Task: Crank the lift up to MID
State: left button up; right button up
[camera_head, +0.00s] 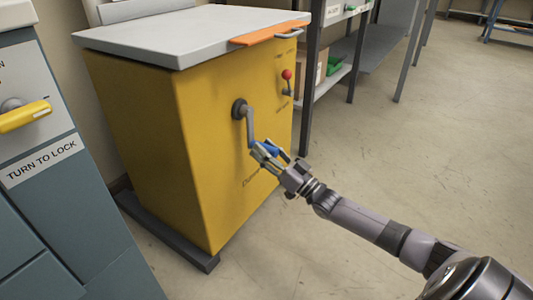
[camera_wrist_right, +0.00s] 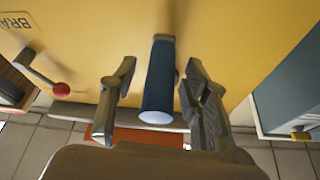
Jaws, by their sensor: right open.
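The yellow lift cabinet (camera_head: 150,130) stands at centre left with a grey top (camera_head: 180,38). A grey crank arm (camera_head: 250,128) hangs down from a round hub (camera_head: 239,109) on its face and ends in a blue handle (camera_head: 268,148). My right gripper (camera_head: 266,156) is at the handle. In the right wrist view the blue handle (camera_wrist_right: 159,88) lies between the two open fingers of the gripper (camera_wrist_right: 158,95), with a gap visible on each side. My left gripper is not in view.
A red-knobbed lever (camera_head: 287,76) is on the cabinet's face right of the crank; it also shows in the wrist view (camera_wrist_right: 60,90). An orange strip (camera_head: 268,33) lies on the top's edge. A teal cabinet with a yellow handle (camera_head: 25,116) is at left. The floor at right is clear.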

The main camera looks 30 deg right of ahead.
jog(key=shift+c, duration=0.5)
grip_shut()
dwell(0.4)
